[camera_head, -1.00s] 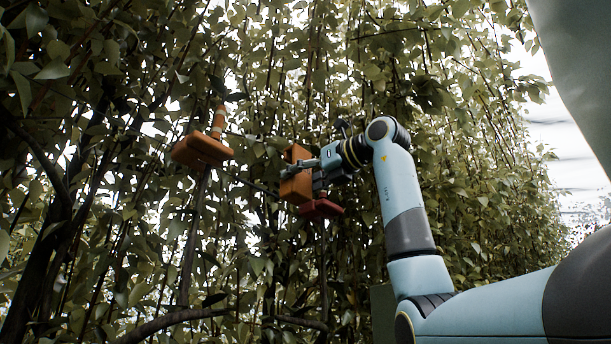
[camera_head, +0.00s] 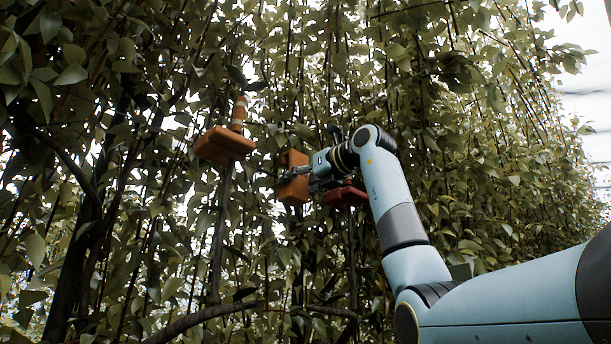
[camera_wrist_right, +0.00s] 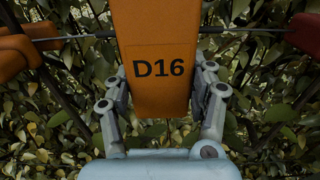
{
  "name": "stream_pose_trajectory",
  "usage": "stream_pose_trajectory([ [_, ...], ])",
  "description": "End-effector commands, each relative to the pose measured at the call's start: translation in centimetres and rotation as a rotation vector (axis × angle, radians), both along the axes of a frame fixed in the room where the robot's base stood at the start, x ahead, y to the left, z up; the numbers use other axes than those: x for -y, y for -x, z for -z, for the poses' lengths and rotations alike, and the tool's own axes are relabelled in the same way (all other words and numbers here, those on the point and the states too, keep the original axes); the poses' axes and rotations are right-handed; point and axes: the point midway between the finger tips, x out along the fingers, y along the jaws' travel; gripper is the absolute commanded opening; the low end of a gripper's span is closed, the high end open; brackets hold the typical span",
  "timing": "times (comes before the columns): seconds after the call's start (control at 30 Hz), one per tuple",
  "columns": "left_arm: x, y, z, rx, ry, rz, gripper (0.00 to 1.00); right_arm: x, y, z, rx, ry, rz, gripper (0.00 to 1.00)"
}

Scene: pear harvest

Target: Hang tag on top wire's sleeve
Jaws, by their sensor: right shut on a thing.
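My right gripper (camera_head: 302,172) is shut on an orange tag (camera_head: 292,188) and holds it up in front of the foliage. In the right wrist view the tag (camera_wrist_right: 157,45) reads "D16" and sits between the two fingers (camera_wrist_right: 160,100). A thin wire (camera_wrist_right: 236,30) runs sideways behind the tag at its height. Whether the tag touches the wire cannot be told, because the tag's upper end is out of that view. My left gripper is not in view.
An orange block (camera_head: 223,146) with a striped upright piece stands left of the tag. A red block (camera_head: 346,196) is just right of and behind my gripper. In the wrist view, the wire runs between orange (camera_wrist_right: 18,50) and red (camera_wrist_right: 306,33) pieces. Dense leaves and branches surround everything.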

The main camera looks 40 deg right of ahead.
Motion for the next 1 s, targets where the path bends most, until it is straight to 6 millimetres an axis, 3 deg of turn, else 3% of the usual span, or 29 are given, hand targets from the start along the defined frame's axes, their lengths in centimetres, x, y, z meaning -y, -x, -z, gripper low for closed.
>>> stream_pose_trajectory([
  [0.53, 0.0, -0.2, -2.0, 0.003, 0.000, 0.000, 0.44, -0.4, -4.9, -0.1, -0.002, 0.000, 0.000, 0.24],
  [0.7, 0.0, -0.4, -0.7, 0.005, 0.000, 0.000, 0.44, -0.4, -4.8, 1.7, -0.001, 0.001, 0.001, 0.24],
  [1.0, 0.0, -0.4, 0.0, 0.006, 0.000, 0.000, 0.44, -0.4, -4.8, 2.8, 0.000, 0.001, 0.001, 0.24],
])
